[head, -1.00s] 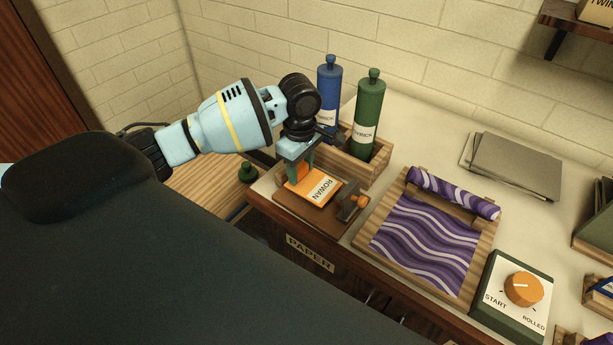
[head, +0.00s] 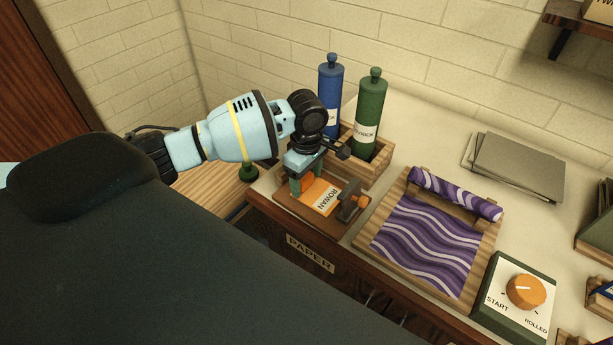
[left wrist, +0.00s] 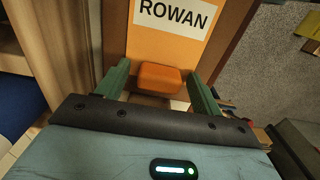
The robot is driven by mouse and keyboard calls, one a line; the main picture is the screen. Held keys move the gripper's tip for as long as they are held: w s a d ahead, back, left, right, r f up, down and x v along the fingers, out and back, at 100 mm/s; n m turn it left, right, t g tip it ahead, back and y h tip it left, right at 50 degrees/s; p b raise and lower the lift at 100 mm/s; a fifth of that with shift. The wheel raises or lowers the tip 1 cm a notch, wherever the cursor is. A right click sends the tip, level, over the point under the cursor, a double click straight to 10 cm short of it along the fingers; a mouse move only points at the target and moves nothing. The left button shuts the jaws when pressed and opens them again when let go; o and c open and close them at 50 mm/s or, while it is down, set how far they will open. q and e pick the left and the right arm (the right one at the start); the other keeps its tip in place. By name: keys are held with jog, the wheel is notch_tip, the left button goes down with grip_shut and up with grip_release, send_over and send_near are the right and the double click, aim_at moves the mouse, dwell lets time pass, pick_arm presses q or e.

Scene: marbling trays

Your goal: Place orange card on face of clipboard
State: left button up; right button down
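The orange card (head: 312,189), with a white ROWAN label, lies on the brown clipboard (head: 290,205), beside its clip (head: 352,203). My left gripper (head: 306,181) is low over the card's left end. In the left wrist view, the card (left wrist: 163,49) has a raised orange block (left wrist: 160,78) on it. The green fingers of my left gripper (left wrist: 160,84) stand on either side of this block with a visible gap at each side, so it is open. The right gripper is out of view.
A wooden box (head: 376,171) with a blue bottle (head: 330,95) and a green bottle (head: 368,115) stands just behind the clipboard. A wooden tray (head: 372,247) with purple patterned paper is to the right. A green dial box (head: 512,322) sits at front right.

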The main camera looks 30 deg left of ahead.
pick_arm(q)
notch_tip(320, 180, up, 12)
jog(key=shift+p, duration=0.4)
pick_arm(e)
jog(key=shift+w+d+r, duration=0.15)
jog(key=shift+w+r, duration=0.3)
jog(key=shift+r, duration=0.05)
